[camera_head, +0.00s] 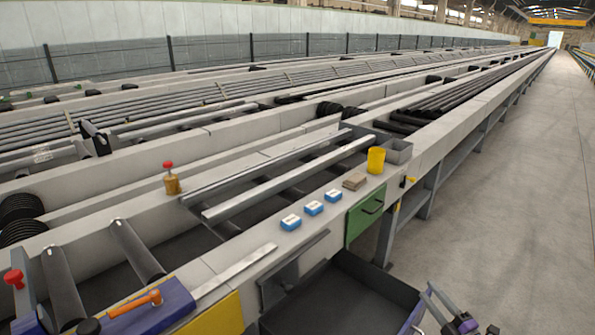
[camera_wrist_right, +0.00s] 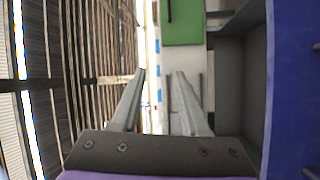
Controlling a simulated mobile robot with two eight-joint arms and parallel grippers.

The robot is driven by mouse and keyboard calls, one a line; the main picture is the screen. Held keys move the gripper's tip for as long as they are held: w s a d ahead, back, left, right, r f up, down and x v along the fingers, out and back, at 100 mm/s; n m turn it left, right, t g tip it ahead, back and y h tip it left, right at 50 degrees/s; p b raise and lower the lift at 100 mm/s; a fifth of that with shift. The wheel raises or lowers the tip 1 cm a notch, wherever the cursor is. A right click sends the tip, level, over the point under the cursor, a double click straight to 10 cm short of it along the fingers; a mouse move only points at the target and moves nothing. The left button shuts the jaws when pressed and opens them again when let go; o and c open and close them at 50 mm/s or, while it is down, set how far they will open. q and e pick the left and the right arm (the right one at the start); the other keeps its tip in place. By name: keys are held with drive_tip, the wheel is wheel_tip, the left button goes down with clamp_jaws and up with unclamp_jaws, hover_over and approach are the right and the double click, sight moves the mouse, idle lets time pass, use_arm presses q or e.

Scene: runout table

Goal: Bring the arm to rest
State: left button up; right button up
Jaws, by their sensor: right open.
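My right gripper (camera_head: 433,292) is low at the right of the head view, beside the open dark drawer or bin (camera_head: 340,300) and over the grey floor. In the right wrist view my right gripper (camera_wrist_right: 161,74) has its two grey fingers apart, with nothing held between them. The pale ledge and small blue-and-white boxes show beyond the fingers. Most of the right arm is outside the head view. My left gripper is not in view.
Three blue-and-white boxes (camera_head: 313,208), a brown stack (camera_head: 354,182), a yellow cup (camera_head: 376,160) and a grey bin (camera_head: 398,150) stand on the table ledge. A green panel (camera_head: 364,216) is below. The floor aisle (camera_head: 510,200) at right is clear.

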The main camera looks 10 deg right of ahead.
drive_tip(key=s+a+r+m+g+h, duration=0.25)
drive_tip(key=a+r+m+h, duration=0.45)
drive_tip(key=m, duration=0.5)
drive_tip(key=s+a+f+m+g+y, duration=0.25)
drive_tip(key=s+a+f+g, duration=0.55)
drive_tip(key=s, duration=0.5)
drive_tip(key=s+a+f+m+g+y, duration=0.2)
drive_tip(key=s+a+f+m+g, duration=0.3)
drive_tip(key=s+a, duration=0.7)
use_arm(q)
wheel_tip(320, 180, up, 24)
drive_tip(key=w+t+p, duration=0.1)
drive_tip(key=p, duration=2)
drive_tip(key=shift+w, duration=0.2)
use_arm(e)
wheel_tip(320, 180, up, 23)
drive_tip(key=w+d+n+t, duration=0.1)
drive_tip(key=d+t, duration=0.1)
drive_tip(key=shift+w+h, duration=0.25)
drive_tip(key=shift+h, duration=0.1)
